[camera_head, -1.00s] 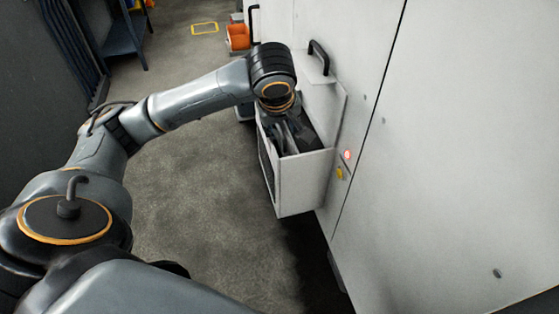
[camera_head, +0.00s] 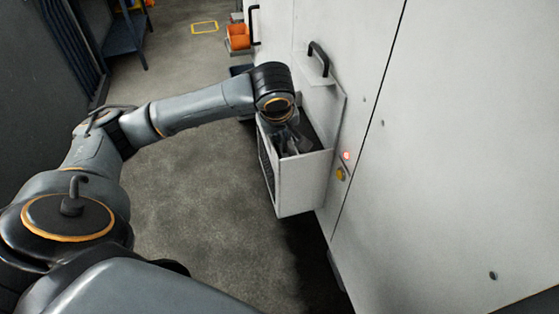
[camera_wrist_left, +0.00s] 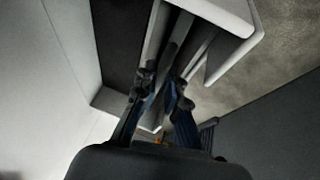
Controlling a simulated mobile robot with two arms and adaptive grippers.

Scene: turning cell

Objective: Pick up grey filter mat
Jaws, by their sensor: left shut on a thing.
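The grey filter mat (camera_wrist_left: 172,52) shows in the left wrist view as a thin grey strip, standing on edge inside an open white housing. My left gripper (camera_wrist_left: 160,92) has its fingers on either side of this strip and is shut on it. In the head view my left gripper (camera_head: 290,143) reaches down into the top of the white housing (camera_head: 305,186). There the wrist and fingers hide most of the mat. My right gripper is in neither view.
The housing sticks out from a large white machine wall (camera_head: 455,150). A raised lid with a black handle (camera_head: 319,58) stands behind it. A lit red button (camera_head: 346,155) and a yellow one are beside it. Orange bins (camera_head: 238,37) stand farther back.

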